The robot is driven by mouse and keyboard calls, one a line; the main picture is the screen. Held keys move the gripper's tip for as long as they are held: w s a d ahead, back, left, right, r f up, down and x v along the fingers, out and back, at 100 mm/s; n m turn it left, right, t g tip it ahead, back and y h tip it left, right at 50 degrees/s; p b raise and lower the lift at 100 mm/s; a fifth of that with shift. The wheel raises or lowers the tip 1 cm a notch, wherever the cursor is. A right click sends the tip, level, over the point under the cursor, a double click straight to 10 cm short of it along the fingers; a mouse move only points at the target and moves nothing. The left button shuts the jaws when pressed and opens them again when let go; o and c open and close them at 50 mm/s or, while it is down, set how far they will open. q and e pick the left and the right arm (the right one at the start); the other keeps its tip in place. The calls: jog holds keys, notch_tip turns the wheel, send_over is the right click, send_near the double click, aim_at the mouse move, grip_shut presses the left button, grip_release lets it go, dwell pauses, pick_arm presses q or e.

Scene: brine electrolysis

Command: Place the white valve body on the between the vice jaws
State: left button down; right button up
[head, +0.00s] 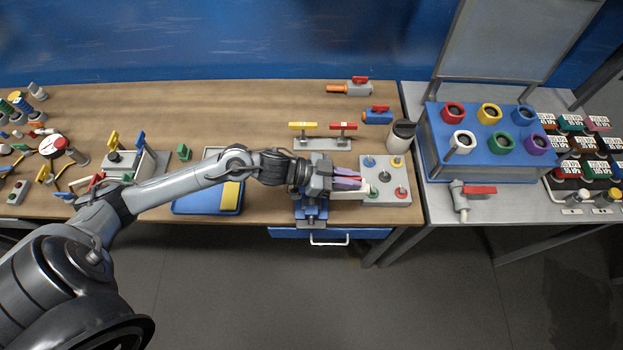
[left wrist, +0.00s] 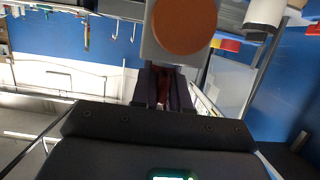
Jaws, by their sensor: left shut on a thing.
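My left gripper (head: 346,184) reaches in from the left, low over the front edge of the wooden bench. It is shut on the white valve body, whose red part shows between the fingers in the left wrist view. There the valve body (left wrist: 150,48) looks pale grey with a round orange-brown end face. In the head view only a pale strip of the valve body (head: 352,197) shows beside the fingers. The blue vice (head: 312,213) stands at the bench's front edge, below my wrist. Its jaws are mostly hidden by my gripper. My right gripper is not in view.
A grey plate with coloured knobs (head: 397,190) lies just right of the gripper. A blue tray (head: 190,207) lies to the left. A stand with yellow and red handles (head: 322,143) is behind. Another red-handled valve (head: 460,200) lies on the right table.

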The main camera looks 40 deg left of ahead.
pick_arm(q)
jog(key=shift+w+a+f, duration=0.1)
jog(key=shift+a+f, duration=1.75)
jog(key=shift+a, duration=0.25)
jog(key=shift+w+a+f, duration=0.1)
jog(key=shift+a+f, duration=1.8)
jog(key=shift+a, duration=0.2)
jog(key=shift+w+a+f, duration=0.1)
jog(key=shift+a+f, duration=1.75)
jog(key=shift+a, duration=0.25)
jog(key=c, duration=1.6)
grip_release()
jog(key=shift+f, duration=0.15)
jog(key=o, duration=0.5)
